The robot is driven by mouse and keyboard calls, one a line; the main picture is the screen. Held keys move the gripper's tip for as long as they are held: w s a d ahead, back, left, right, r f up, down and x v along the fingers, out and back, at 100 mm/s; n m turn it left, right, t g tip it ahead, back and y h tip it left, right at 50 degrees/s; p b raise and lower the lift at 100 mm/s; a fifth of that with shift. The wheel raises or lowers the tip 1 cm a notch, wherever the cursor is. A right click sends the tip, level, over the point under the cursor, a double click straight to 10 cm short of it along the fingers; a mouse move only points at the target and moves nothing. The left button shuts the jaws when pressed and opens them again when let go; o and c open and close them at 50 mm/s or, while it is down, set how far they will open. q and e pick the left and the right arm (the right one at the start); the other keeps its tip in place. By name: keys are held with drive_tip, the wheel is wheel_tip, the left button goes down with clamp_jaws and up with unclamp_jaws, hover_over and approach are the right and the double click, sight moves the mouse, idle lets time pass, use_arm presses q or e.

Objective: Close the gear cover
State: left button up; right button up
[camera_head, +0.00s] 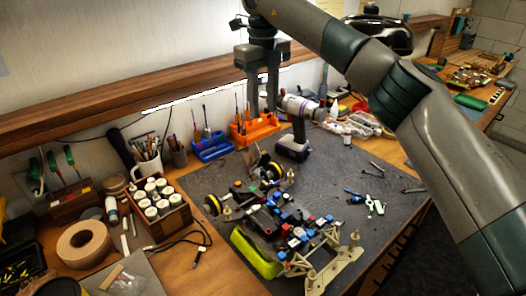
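The RC car chassis (262,222) lies on the dark mat, with yellow-rimmed wheels, a bright green bumper (256,254) and pale suspension parts (335,262). The gear cover is too small to make out for certain among the parts at the car's far end. My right gripper (262,108) hangs above and beyond the car's far end, fingers pointing down. A gap shows between its fingers, and nothing is seen in it. It is apart from the car. My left gripper is not in view.
A cordless drill (294,146) stands behind the car, close to my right gripper. Orange (254,130) and blue (211,148) tool holders stand along the wall. A box of white jars (160,209) is at left. Small tools lie on the dark mat (402,209) at right, with bare room between.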

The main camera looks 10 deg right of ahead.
sight(263, 153)
wheel_tip(263, 153, down, 14)
drive_tip(key=p, duration=0.5)
drive_tip(key=shift+r, duration=0.15)
drive_tip(key=shift+f, duration=0.8)
clamp_jaws()
